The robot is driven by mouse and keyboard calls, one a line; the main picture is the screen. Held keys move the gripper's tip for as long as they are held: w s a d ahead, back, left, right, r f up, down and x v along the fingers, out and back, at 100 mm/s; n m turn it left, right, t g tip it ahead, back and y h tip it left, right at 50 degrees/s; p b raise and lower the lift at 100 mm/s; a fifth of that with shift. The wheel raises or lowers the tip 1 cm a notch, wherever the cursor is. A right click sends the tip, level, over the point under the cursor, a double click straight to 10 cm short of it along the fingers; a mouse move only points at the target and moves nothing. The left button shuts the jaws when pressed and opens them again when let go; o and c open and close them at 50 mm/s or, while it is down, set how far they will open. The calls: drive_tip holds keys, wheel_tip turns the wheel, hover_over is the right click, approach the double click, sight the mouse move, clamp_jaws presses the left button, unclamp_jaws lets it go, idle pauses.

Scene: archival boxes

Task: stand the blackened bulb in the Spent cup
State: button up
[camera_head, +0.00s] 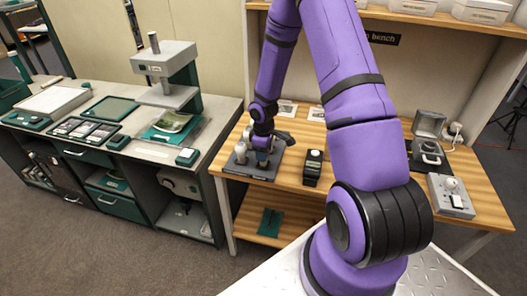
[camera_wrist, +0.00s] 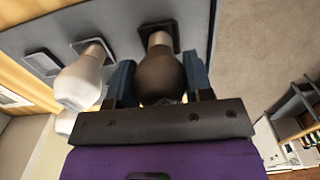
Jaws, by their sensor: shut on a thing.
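The blackened bulb (camera_wrist: 162,76) is dark brown and round, with its narrow neck pointing at a dark square cup (camera_wrist: 173,29) on a grey board (camera_wrist: 115,17). My gripper (camera_head: 263,158) is over that board on the wooden bench; in the wrist view its blue fingers are shut on the blackened bulb from both sides. I cannot tell whether the neck is inside the cup or just above it. A white bulb (camera_wrist: 80,82) stands beside it, its neck at a lighter square cup. No label is readable, so I cannot tell which cup is Spent.
Another white bulb (camera_wrist: 66,122) is partly hidden near the first. An empty square cup (camera_wrist: 42,63) lies to the left. A black device (camera_head: 312,166) stands right of the board on the wooden bench (camera_head: 290,185). A grey lamp box (camera_head: 451,197) is farther right.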

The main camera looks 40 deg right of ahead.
drive_tip(key=shift+f, duration=0.35)
drive_tip(key=o, duration=0.6)
drive_tip(key=shift+o, duration=0.2)
drive_tip(key=shift+r, duration=5.45)
